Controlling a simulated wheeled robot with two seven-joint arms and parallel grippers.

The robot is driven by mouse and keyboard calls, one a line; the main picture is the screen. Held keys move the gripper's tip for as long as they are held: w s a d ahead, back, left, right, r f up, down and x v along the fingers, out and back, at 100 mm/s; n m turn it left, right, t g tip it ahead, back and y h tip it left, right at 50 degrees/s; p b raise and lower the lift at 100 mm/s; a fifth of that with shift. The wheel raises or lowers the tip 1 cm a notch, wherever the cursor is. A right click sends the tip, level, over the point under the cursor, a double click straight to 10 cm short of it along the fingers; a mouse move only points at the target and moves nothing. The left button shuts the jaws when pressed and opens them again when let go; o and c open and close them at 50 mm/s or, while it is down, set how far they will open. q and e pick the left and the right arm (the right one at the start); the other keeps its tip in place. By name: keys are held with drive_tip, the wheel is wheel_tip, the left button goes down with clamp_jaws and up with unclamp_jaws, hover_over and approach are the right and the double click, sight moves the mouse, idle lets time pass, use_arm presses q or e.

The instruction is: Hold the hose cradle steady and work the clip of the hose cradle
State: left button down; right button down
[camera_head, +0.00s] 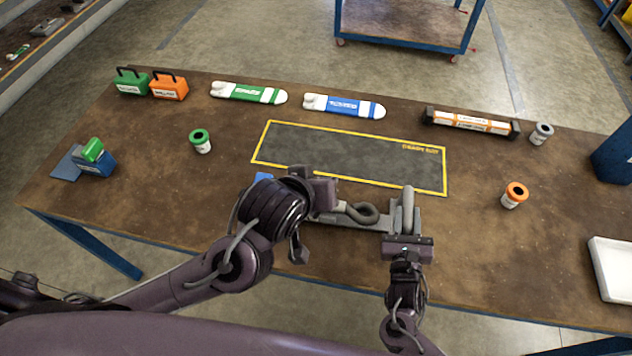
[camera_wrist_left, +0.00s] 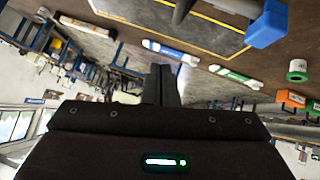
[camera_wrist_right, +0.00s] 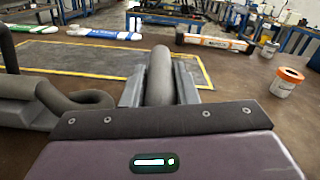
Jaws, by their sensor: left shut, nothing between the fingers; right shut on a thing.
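The hose cradle (camera_head: 375,221) is a grey base with a curled grey hose near the table's front edge, below the outlined mat. A blue part (camera_head: 263,179), perhaps its clip, shows at the left end, and it also shows close by in the left wrist view (camera_wrist_left: 266,25). My right gripper (camera_head: 407,222) is shut on the upright grey handle (camera_head: 408,202) at the cradle's right end; the right wrist view shows the handle (camera_wrist_right: 160,75) between the fingers. My left gripper (camera_wrist_left: 160,85) is shut and empty, beside the blue part. My left arm hides the cradle's left section.
The yellow-outlined mat (camera_head: 350,158) is bare. Green (camera_head: 248,93) and blue (camera_head: 343,106) sleeves and an orange-white cartridge (camera_head: 470,122) lie behind it. A green-topped can (camera_head: 200,141) stands left, an orange-topped can (camera_head: 514,195) right. A white tray (camera_head: 612,268) is at far right.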

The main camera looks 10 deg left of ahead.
use_arm(q)
drive_tip(key=s+a+f+n+t+y, duration=0.1)
drive_tip(key=s+a+f+n+t, duration=0.1)
drive_tip(key=s+f+t, duration=0.3)
drive_tip(key=shift+t, duration=0.6)
drive_tip(key=w+f, duration=0.2)
drive_tip(key=w, duration=0.1)
drive_tip(key=w+d+f, duration=0.1)
drive_tip(key=w+f, duration=0.1)
drive_tip(key=w, duration=0.2)
drive_tip(key=w+f, duration=0.2)
drive_tip(key=w, duration=0.2)
drive_tip(key=shift+d, duration=0.3)
drive_tip(key=shift+d+f, duration=0.1)
drive_tip(key=shift+f, duration=0.25)
